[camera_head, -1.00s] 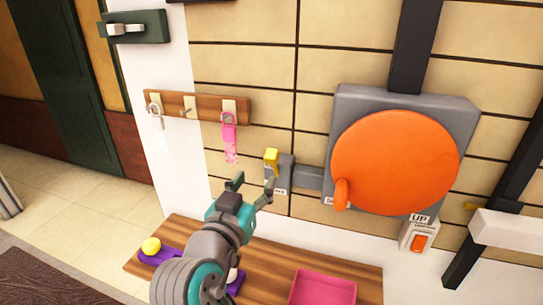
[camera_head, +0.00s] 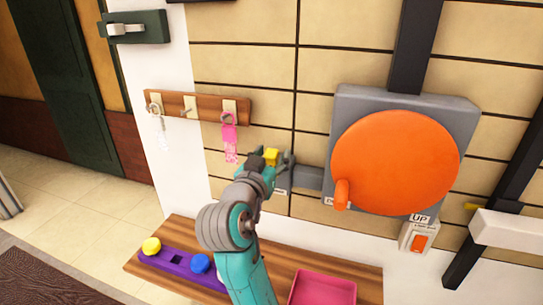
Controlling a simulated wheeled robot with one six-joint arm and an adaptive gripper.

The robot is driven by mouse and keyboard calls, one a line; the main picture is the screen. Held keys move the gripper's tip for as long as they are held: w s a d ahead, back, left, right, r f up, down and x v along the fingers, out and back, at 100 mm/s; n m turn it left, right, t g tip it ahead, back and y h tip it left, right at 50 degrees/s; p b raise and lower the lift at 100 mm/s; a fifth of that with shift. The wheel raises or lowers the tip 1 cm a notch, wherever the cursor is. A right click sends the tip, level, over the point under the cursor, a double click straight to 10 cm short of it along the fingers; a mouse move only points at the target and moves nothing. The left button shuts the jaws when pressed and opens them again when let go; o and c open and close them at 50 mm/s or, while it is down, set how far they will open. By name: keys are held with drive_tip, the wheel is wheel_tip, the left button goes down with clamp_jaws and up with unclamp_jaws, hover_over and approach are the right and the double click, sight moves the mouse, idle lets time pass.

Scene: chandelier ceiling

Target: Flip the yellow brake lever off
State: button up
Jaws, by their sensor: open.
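The yellow brake lever (camera_head: 271,155) sticks up from a small grey box on the wall, left of the big orange disc. Only its top shows. My gripper (camera_head: 271,163) is open at the lever, with one finger seen on each side of the yellow top. I cannot tell whether the fingers touch it. My gripper and wrist hide most of the lever's box; part of its pale label (camera_head: 281,192) shows below.
The orange disc (camera_head: 395,162) with its handle (camera_head: 341,193) is close on the right. A key rack (camera_head: 205,108) with a pink tag (camera_head: 229,133) hangs to the upper left. Below is a wooden shelf (camera_head: 270,262) with a purple holder (camera_head: 163,262) and pink tray (camera_head: 322,290).

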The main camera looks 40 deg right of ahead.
drive_tip(key=shift+d, duration=0.1)
clamp_jaws()
drive_tip(key=shift+f, duration=0.1)
drive_tip(key=shift+s+a+f+t+h, duration=0.4)
drive_tip(key=shift+a+f+t+h, duration=0.15)
drive_tip(key=shift+h, duration=0.2)
drive_tip(key=shift+s+a+f+t+h, duration=0.35)
drive_tip(key=shift+a+f+t+h, duration=0.15)
drive_tip(key=shift+a+h, duration=0.2)
drive_tip(key=t+h, duration=0.1)
drive_tip(key=h, duration=0.1)
approach(270, 164)
drive_tip(key=shift+w+d+f, duration=0.5)
drive_tip(key=shift+d+f, duration=0.35)
drive_tip(key=shift+w+d+f, duration=0.5)
drive_tip(key=shift+d+f, duration=0.35)
